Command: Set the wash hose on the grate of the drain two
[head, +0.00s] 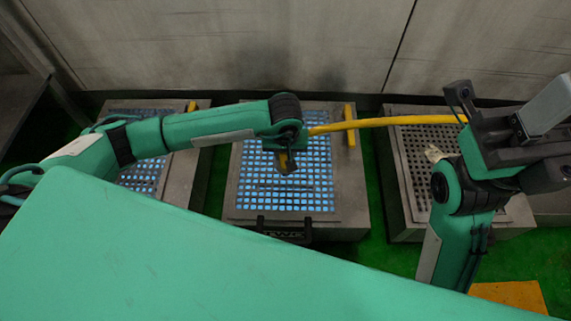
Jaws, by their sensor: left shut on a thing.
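The yellow wash hose (385,122) runs from my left gripper to the right, where it passes out of sight at my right gripper. My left gripper (287,163) is shut on the hose, over the middle drain. The gap between them and the grate is hard to judge. The middle drain, labelled TWO (286,236), has a grate (265,195) with blue showing through its holes. My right gripper (500,125) is at the right, over the right drain. Its fingertips do not show clearly, and I cannot tell whether it touches the hose.
A left drain (140,178) also shows blue holes; the right drain's grate (415,170) is dark and carries a small pale scrap (435,153). A yellow bar (350,126) sits on the middle drain's right rim. A grey wall (230,45) stands behind. Green floor (380,258) separates the drains.

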